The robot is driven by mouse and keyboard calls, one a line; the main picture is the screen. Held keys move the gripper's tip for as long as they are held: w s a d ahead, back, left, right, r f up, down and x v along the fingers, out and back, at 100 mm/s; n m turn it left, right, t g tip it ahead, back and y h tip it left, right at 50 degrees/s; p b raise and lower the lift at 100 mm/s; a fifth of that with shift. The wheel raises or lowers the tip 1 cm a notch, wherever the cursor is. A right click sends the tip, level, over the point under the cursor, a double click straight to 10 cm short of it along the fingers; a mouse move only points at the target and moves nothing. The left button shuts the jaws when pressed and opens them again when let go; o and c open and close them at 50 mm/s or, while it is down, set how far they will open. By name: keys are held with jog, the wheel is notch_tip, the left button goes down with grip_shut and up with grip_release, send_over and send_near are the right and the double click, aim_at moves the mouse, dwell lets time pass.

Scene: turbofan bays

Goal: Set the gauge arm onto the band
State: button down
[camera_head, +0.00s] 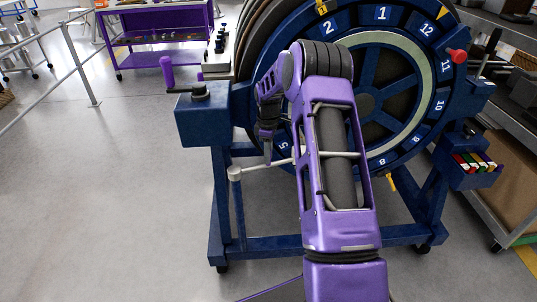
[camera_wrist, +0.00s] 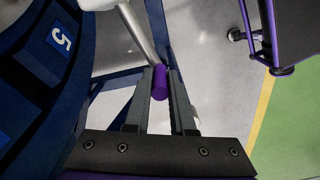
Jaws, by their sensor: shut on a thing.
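In the wrist view the rod (camera_wrist: 137,36) ends in a purple grip (camera_wrist: 160,82). My gripper (camera_wrist: 161,90) is shut on this purple grip, between its two dark fingers. In the head view my gripper (camera_head: 267,158) points down at the wheel's lower left, and the grip is hard to make out. A pale green band (camera_head: 440,62) rings the wheel face; my arm hides part of it.
The blue wheel (camera_head: 406,20) has numbered plates and stands on a blue frame (camera_head: 228,215). A blue box with a purple crank (camera_head: 167,75) juts out at left. A tray of coloured pieces (camera_head: 474,163) is at right. Floor at left is clear up to a railing (camera_head: 80,60).

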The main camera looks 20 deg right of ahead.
jog(key=shift+w+r, duration=0.1)
jog(key=shift+w, duration=0.05)
jog(key=c, duration=0.8)
grip_release()
jog(key=shift+o, duration=0.2)
notch_tip(320, 180, up, 17)
jog(key=p, duration=0.1)
jog(key=shift+r+p, duration=0.15)
jog(key=shift+p, duration=0.25)
